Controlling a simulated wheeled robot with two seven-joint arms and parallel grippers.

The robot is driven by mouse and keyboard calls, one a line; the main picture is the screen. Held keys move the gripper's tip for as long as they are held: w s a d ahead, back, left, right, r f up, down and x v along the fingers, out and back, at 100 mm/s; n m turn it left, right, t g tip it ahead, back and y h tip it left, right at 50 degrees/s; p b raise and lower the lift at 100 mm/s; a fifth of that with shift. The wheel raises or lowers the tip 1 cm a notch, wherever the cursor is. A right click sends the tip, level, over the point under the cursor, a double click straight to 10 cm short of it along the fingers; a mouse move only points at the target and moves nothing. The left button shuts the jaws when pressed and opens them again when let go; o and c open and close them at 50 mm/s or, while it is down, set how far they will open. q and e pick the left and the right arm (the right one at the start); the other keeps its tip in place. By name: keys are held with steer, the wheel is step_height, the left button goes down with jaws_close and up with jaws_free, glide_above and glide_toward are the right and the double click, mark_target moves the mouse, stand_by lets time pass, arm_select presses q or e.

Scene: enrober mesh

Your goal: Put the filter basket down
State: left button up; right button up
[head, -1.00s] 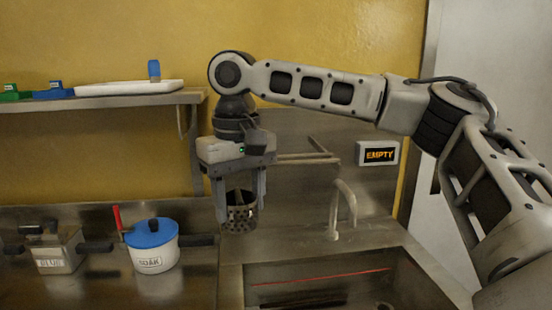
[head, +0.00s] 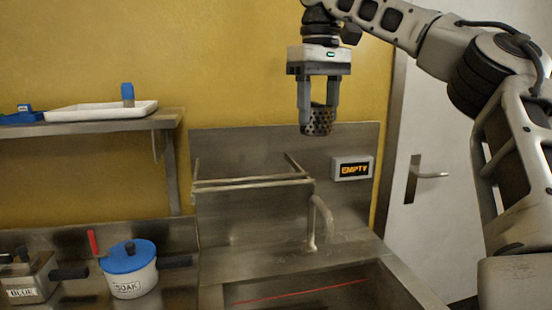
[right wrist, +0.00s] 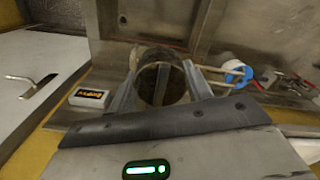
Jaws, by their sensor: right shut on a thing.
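The filter basket (head: 317,121) is a dark, perforated metal cup. My right gripper (head: 318,104) is shut on it and holds it in the air, upright, high in front of the yellow wall and the top of the steel backsplash. In the right wrist view the round basket (right wrist: 162,84) sits between the two fingers. A rack of metal bars (head: 250,184) projects from the backsplash, below and left of the basket in the head view. My left gripper is not in view.
A sink (head: 370,290) with a tap (head: 316,225) is below. An "EMPTY" sign (head: 353,168) hangs on the backsplash. A blue-lidded "SOAK" pot (head: 132,284) and a "BLUE" container (head: 24,286) stand at left. A shelf (head: 110,125) holds a white tray (head: 85,111).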

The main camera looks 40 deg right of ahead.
steer(key=w+a+f, duration=0.1)
steer(key=w+f, duration=0.7)
steer(key=f, duration=0.2)
steer(key=shift+a+f, duration=0.25)
steer(key=shift+a, duration=0.05)
steer(key=shift+w, duration=0.1)
steer(key=o, duration=1)
steer(key=shift+f, duration=0.1)
